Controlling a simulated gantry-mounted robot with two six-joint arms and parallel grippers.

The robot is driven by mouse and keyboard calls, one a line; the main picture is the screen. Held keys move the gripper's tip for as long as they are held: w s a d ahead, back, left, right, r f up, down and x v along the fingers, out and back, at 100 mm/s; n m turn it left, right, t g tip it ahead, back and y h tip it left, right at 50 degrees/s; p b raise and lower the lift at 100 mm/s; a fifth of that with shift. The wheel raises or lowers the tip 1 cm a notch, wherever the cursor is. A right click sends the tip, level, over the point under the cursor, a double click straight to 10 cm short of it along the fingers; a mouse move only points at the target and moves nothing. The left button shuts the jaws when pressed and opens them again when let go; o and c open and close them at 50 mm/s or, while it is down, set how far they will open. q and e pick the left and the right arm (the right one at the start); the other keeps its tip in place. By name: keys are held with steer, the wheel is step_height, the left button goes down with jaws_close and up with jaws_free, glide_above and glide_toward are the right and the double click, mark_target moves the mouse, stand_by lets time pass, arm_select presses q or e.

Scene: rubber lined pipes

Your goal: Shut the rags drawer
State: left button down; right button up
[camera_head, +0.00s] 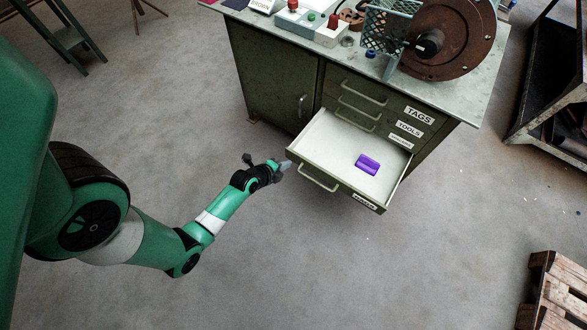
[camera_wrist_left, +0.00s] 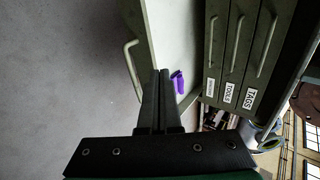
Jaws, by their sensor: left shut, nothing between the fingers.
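The rags drawer (camera_head: 335,143) is the lowest drawer of the green cabinet and stands pulled far out. Its front has a bar handle (camera_head: 318,179) and a label, partly readable, at the right end. A purple block-like item (camera_head: 368,164) lies inside. My left gripper (camera_head: 284,166) is shut and empty, close to the left end of the drawer front; I cannot tell if it touches. In the left wrist view the shut fingers (camera_wrist_left: 161,73) overlap the drawer's edge, with the handle (camera_wrist_left: 132,68) to their left. My right gripper is not in view.
Drawers labelled TAGS (camera_head: 418,115) and TOOLS (camera_head: 408,129) above are shut. The worktop carries a rusty round flange (camera_head: 452,35) and a control box (camera_head: 311,22). A pallet (camera_head: 560,290) lies at lower right. The floor before the drawer is clear.

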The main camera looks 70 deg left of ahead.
arm_select(q)
steer(key=s+f+n+b, duration=0.1)
steer(key=s+f+b, duration=0.1)
steer(key=s+f, duration=0.3)
steer(key=b, duration=0.8)
glide_toward(298, 158)
steer(key=shift+g, duration=0.3)
steer(key=x, duration=0.5)
steer(key=shift+w, duration=0.45)
steer(key=shift+a, duration=0.1)
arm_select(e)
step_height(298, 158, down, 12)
arm_select(q)
steer(key=shift+w, duration=0.1)
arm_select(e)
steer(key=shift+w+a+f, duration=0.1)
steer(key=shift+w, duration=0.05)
